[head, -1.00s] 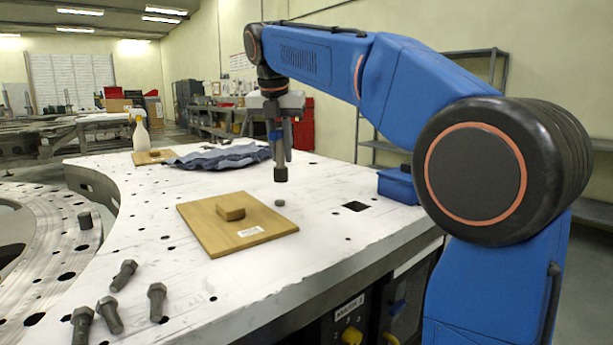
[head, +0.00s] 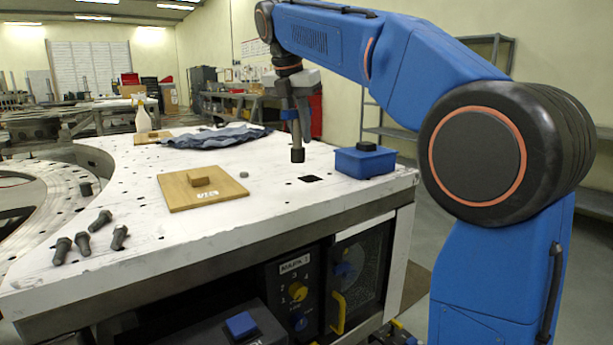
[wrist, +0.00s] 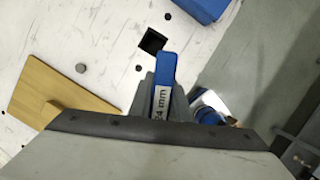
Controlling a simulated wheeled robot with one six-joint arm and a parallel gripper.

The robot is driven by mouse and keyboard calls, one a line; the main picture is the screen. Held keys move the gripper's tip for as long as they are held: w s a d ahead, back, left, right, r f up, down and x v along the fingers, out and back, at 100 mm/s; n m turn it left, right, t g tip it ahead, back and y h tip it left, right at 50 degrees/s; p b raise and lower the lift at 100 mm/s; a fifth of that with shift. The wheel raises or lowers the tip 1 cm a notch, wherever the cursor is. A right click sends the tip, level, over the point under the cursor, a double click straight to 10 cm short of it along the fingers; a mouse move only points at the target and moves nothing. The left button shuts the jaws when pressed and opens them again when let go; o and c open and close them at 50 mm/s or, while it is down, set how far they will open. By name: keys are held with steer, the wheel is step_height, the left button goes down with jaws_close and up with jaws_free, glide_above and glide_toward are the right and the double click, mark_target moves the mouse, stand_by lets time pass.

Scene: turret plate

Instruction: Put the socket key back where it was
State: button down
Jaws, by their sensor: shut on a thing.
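The socket key (head: 297,155) hangs upright from my gripper (head: 303,112), its dark socket end down, above the white plate. My gripper is shut on it. In the wrist view my gripper (wrist: 160,95) holds the key's blue part (wrist: 163,82), with a label reading "24 mm"; the jaws hide part of the key. The square hole (head: 311,178) in the plate (head: 270,205) appears just below and right of the socket end in the head view. The same hole (wrist: 152,41) shows just beyond the key in the wrist view. I cannot tell the key's height.
A blue box (head: 365,161) with a black top piece stands right. A blue cloth (head: 215,137) lies behind.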

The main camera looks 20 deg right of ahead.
mark_target(291, 110)
steer(key=shift+f, duration=3.85)
steer(key=shift+f, duration=0.15)
steer(key=c, duration=1.6)
jaws_free()
steer(key=shift+c, duration=0.2)
steer(key=v, duration=1.2)
steer(key=shift+s, duration=0.1)
